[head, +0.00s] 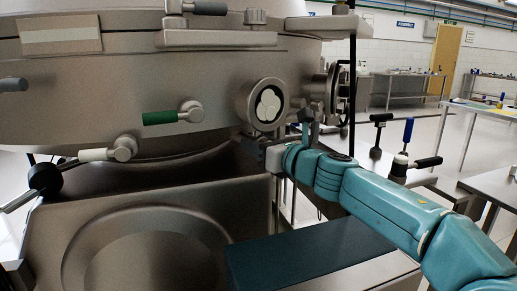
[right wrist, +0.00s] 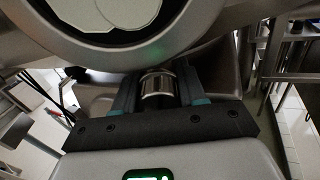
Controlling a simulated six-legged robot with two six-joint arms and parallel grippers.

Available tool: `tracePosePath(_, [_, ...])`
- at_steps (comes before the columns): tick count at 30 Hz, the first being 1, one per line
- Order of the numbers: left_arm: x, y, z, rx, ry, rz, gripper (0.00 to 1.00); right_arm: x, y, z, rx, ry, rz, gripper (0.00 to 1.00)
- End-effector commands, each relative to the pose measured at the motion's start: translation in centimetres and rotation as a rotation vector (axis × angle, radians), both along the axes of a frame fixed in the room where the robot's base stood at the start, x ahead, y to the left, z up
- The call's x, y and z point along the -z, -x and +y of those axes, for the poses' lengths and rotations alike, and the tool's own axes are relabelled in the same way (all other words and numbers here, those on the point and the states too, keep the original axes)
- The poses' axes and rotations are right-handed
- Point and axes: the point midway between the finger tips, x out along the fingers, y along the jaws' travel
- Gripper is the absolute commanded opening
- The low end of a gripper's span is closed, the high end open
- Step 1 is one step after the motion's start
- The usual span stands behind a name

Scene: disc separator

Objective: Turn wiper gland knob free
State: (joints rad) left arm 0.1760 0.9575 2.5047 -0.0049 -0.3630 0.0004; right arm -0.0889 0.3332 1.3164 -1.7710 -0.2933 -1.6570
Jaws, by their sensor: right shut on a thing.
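A silver cylindrical knob (right wrist: 158,88), which looks like the wiper gland knob, sits between the two dark fingers of my right gripper (right wrist: 158,92) in the right wrist view. The fingers are shut on its sides. In the head view my right gripper (head: 258,147) is at the machine's front, just below a round port with a white lobed insert (head: 266,104). The knob itself is hidden or too small to tell there. The port's rim (right wrist: 110,52) also shows above the fingers in the right wrist view. My left gripper is not in view.
The large steel separator (head: 130,70) fills the left. It carries a green-handled lever (head: 160,117), a white-handled one (head: 95,155) and a black ball handle (head: 45,178). A dark blue panel (head: 310,252) lies below my right arm. Steel tables (head: 470,115) stand at right.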

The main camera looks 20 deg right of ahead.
Motion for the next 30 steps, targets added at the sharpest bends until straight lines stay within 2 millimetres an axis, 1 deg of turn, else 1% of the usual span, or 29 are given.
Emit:
tracePosePath(1, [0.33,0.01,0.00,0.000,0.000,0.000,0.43,0.44,-0.04,0.11,-0.002,0.036,-0.011,0.10])
tracePosePath(6, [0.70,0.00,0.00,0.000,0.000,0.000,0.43,0.41,-0.05,0.11,-0.002,0.143,-0.055,0.10])
tracePosePath(13, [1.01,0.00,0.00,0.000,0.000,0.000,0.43,0.40,-0.06,0.12,-0.003,0.239,-0.095,0.10])
tracePosePath(20, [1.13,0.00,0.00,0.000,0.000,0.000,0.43,0.38,-0.07,0.12,-0.003,0.280,-0.112,0.10])
tracePosePath(30, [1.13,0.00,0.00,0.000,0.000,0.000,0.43,0.38,-0.07,0.12,-0.004,0.288,-0.116,0.10])
